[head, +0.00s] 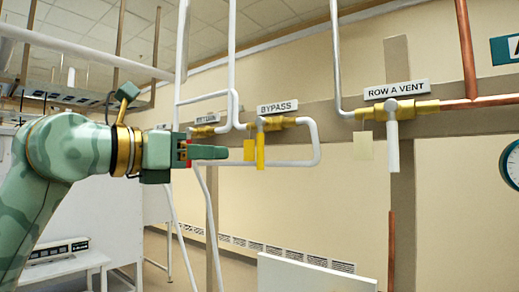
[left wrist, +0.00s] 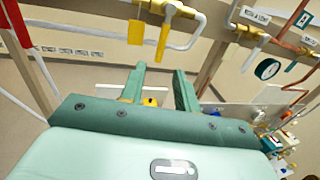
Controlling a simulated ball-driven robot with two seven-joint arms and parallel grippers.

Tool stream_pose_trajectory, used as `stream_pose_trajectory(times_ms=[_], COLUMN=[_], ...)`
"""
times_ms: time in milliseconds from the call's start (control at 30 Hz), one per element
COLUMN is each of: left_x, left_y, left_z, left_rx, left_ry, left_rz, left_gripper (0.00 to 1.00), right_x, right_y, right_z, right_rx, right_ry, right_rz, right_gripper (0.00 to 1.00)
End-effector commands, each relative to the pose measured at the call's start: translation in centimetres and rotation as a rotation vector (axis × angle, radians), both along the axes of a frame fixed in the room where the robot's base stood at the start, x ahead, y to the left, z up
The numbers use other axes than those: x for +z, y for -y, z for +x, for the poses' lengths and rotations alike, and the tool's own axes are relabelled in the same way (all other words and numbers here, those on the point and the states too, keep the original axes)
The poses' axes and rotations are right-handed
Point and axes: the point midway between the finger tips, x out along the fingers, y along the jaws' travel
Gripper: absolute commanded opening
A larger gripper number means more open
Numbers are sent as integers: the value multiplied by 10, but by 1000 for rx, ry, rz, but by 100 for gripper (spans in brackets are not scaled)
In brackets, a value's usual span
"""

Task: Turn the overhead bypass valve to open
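The bypass valve has a brass body (head: 270,123) on a white pipe under a BYPASS sign (head: 277,107). Its yellow lever (head: 260,151) hangs straight down, across the pipe's run. In the left wrist view the lever (left wrist: 163,42) shows beyond the fingertips. A yellow tag (head: 249,150) hangs left of the lever. My left gripper (head: 222,152) points right at about lever height, left of the tag in the picture and apparently apart from the lever. In the left wrist view its two fingers (left wrist: 159,70) stand apart with nothing held between them. My right gripper is not in view.
A ROW A VENT valve (head: 400,109) with a white lever hangs to the right, beside a copper pipe (head: 467,50). A RETURN valve (head: 203,131) is at the left, partly behind my gripper. A white pipe loop (head: 316,145) runs around the bypass lever's right side.

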Motion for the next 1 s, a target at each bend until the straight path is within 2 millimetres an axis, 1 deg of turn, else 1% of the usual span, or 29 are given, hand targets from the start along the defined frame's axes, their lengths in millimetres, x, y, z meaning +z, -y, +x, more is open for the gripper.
stream_pose_trajectory(times_ms=[33,200,400,500,600,900,967,1000], left_x=[3,4,3,3,1,0,0,0], left_y=[11,42,70,78,83,84,84,84], left_z=[8,40,68,77,82,83,83,83], left_rx=[-5,-6,-3,-3,-3,-2,-2,-2], left_ry=[-4,-4,-3,-1,-1,-1,-1,-1], left_rz=[0,-1,-1,-1,-1,-1,-1,-1], left_gripper=[32,32,32,32,32,32,15,4], right_x=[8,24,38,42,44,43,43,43], right_y=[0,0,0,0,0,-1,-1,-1], right_z=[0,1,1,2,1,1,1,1], right_rx=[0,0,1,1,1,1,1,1], right_ry=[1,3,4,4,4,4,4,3], right_rz=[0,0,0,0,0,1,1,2], right_gripper=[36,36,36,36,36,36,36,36])
